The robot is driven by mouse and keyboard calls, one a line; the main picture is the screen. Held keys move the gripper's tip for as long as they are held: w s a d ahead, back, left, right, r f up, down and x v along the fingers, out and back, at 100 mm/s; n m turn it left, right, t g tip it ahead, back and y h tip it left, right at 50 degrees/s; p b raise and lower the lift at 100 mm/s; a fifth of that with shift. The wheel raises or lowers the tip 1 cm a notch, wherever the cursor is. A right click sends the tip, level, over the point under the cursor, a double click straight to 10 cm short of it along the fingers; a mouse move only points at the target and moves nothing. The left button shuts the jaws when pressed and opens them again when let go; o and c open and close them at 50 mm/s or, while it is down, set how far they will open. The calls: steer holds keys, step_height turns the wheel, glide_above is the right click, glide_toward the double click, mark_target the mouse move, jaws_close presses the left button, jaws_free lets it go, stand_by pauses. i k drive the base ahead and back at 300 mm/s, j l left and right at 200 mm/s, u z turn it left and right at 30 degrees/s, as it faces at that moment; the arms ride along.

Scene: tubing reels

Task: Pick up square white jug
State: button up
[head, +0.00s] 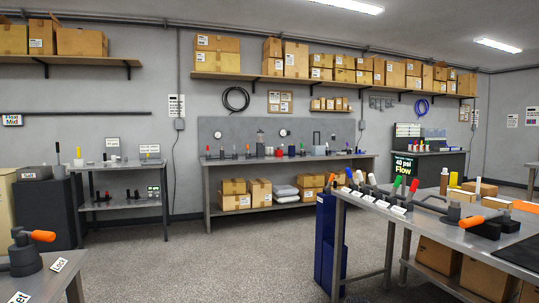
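I cannot make out a square white jug anywhere in the head view. Small items on the far long workbench (300,158) are too small to tell apart fully; a grey cylinder and a red item are among them. My gripper is not in view.
A metal table (355,201) with colored-handled valves stands at right, boxes below it. A table corner with an orange-handled valve (27,249) is at lower left. A small two-tier table (118,164) stands back left. Boxes fill the wall shelf (330,81). The middle floor (230,255) is clear.

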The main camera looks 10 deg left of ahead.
mark_target(268, 150)
steer(key=i+j+u, duration=0.4)
steer(key=i+j, duration=0.3)
steer(key=i, duration=1.45)
steer(key=i+u, duration=0.45)
steer(key=i, duration=1.7)
steer(key=i+l+u, duration=0.1)
steer(key=i+l, duration=0.2)
steer(key=i, duration=0.3)
steer(key=i+l+u, duration=0.15)
steer(key=i+l, duration=0.2)
steer(key=i, duration=0.2)
steer(key=i+l+u, duration=0.1)
steer(key=i+l, duration=0.3)
steer(key=i, duration=0.15)
steer(key=i+l, duration=0.15)
steer(key=l, duration=0.2)
steer(key=i+l+u, duration=0.15)
steer(key=l, duration=0.2)
steer(key=i+l, duration=0.1)
steer(key=l, duration=0.25)
steer(key=i+l+u, duration=0.1)
steer(key=l, duration=0.25)
steer(key=i+l, duration=0.15)
steer(key=l, duration=0.2)
steer(key=u, duration=0.05)
